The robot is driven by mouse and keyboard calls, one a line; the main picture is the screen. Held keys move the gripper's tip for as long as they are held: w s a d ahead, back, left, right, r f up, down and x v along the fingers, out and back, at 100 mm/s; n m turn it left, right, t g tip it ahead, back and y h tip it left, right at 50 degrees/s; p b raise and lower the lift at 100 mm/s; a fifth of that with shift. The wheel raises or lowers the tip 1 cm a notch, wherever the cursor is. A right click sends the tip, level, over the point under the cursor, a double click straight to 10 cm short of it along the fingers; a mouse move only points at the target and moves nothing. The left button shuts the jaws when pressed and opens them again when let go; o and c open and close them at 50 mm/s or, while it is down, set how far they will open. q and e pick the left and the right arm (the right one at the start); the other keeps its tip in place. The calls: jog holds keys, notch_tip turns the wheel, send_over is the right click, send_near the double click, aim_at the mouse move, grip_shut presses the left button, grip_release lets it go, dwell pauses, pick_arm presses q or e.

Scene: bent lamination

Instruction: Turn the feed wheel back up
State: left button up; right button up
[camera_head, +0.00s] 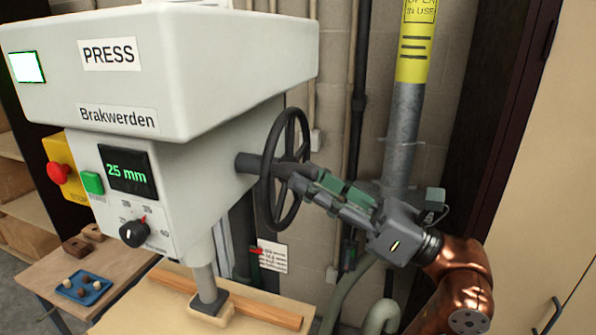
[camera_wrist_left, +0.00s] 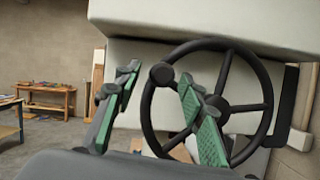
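The feed wheel (camera_head: 270,190) is a dark spoked handwheel on a shaft at the right side of the white press (camera_head: 225,60). In the left wrist view the wheel (camera_wrist_left: 226,62) faces me, with a round knob (camera_wrist_left: 161,73) on its upper left rim. My left gripper (camera_head: 303,178) reaches the wheel from the right. Its green-padded fingers (camera_wrist_left: 158,78) stand apart, with the knob showing between the tips; I cannot tell if they touch it. The press display (camera_head: 128,171) reads 25 mm. My right gripper is not in view.
The press foot (camera_head: 209,303) is down at a wooden strip (camera_head: 262,312) on the bench. A grey pipe (camera_head: 403,130) with a yellow label stands behind my gripper. A side table (camera_head: 120,262) with a blue tray (camera_head: 84,287) is at lower left.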

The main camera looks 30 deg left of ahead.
pick_arm(q)
jog(key=shift+x, duration=1.4)
jog(key=shift+d, duration=0.1)
jog(key=shift+c, duration=0.4)
grip_shut()
